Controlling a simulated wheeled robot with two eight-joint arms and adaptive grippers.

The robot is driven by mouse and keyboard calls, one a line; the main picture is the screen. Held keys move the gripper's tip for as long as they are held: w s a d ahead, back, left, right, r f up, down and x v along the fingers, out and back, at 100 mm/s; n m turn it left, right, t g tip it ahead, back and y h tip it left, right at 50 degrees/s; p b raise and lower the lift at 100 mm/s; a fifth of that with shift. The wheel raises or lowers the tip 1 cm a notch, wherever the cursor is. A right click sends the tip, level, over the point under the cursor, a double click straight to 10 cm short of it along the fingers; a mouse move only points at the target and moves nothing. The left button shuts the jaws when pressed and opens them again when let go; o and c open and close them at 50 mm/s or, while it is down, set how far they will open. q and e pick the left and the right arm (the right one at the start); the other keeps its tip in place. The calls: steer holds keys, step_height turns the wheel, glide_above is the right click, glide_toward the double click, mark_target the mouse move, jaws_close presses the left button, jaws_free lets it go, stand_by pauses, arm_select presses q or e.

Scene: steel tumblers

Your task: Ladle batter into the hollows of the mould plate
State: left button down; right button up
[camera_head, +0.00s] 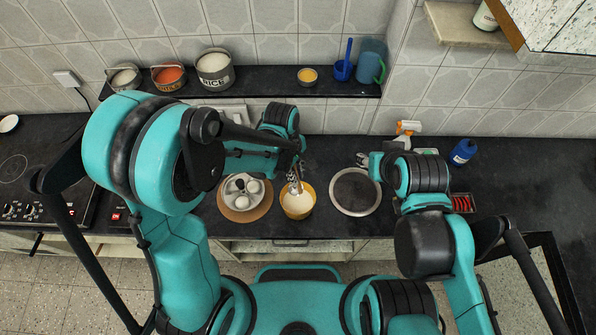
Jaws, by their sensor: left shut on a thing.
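The mould plate (229,189) is a grey disc with round hollows, on a round tan board (232,215). At least two hollows look white, as if they hold batter. My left gripper (296,172) is above the back rim of the bowl, shut on what looks like the ladle (295,187), whose lower end is at the batter. The ladle is small and partly hidden by the gripper. My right gripper (364,160) is over the counter behind a round pan; its fingers are too small to read.
The dark round pan with a pale rim (337,203) stands right of the bowl. An orange-and-white bottle (407,129), a blue bottle (463,152) and a red-filled tray (463,203) are farther right. The hob (30,180) is at the left. A shelf with containers (280,80) runs behind.

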mark_target(298, 192)
arm_select(q)
steer(key=shift+w+a+f+b, duration=0.15)
steer(key=shift+f+b, duration=0.35)
steer(key=shift+f, duration=0.45)
step_height(298, 192, down, 3)
steer(key=b, duration=0.3)
steer(key=shift+f, duration=0.15)
steer(key=f+b, duration=0.5)
steer(key=d+f+b, duration=0.1)
steer(key=f+b, duration=0.1)
steer(key=shift+s+f, duration=0.2)
steer(key=shift+s, duration=0.1)
steer(key=shift+r, duration=0.15)
steer(key=shift+w+a+r+p, duration=0.1)
steer(key=shift+a+r+p, duration=0.1)
steer(key=shift+r+p, duration=1.2)
steer(key=shift+w+a+r+p, duration=0.2)
steer(key=shift+r+p, duration=0.65)
steer(key=shift+r, duration=1)
steer(key=shift+w+a+r+p, duration=0.1)
steer(key=shift+a+r+p, duration=0.15)
steer(key=shift+r+p, duration=1.15)
steer(key=shift+r, duration=0.15)
